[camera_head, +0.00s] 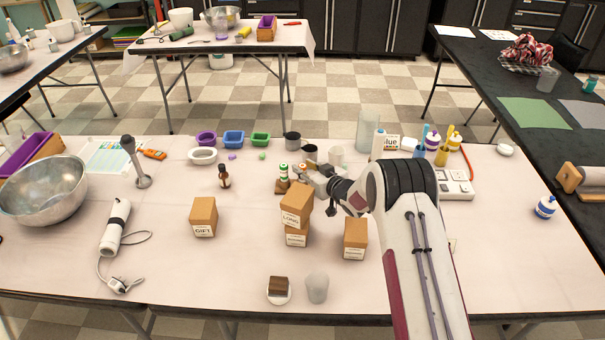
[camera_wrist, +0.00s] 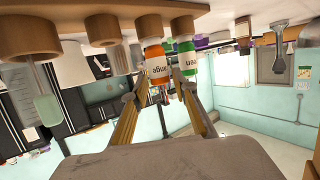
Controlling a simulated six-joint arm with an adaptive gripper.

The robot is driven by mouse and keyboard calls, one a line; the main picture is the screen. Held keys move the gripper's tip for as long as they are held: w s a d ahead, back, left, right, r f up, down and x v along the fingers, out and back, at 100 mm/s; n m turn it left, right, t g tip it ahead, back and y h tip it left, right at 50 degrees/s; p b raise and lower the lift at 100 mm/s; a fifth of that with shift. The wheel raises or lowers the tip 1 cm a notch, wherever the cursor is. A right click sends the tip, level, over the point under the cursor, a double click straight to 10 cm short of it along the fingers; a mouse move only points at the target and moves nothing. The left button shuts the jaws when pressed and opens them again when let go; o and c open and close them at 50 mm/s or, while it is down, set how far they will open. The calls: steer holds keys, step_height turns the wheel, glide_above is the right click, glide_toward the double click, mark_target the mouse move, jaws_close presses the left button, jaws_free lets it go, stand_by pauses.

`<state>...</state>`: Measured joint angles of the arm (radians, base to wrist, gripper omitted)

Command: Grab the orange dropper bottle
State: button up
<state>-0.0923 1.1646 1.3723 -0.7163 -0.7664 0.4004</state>
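The orange dropper bottle (camera_wrist: 155,68), with a white cap and a printed label, shows in the upside-down wrist view beside a green-labelled bottle (camera_wrist: 187,66). Both are set in a wooden stand (camera_wrist: 130,24). In the head view the green-labelled bottle (camera_head: 283,172) shows left of my gripper (camera_head: 304,174); I cannot pick out the orange one there, where my gripper covers that area. In the wrist view my gripper (camera_wrist: 158,92) is open, its two fingers apart and pointing toward the bottles. I cannot tell whether the fingertips touch the orange bottle.
Stacked cardboard boxes (camera_head: 297,200) stand just in front of my gripper, with another box (camera_head: 355,238) to their right. A dark metal cup (camera_head: 292,141) and a clear cylinder (camera_head: 367,130) stand behind. An amber bottle (camera_head: 224,177) stands left, with free table around it.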

steer(key=shift+x, duration=0.8)
steer(key=shift+c, duration=0.4)
steer(key=c, duration=0.6)
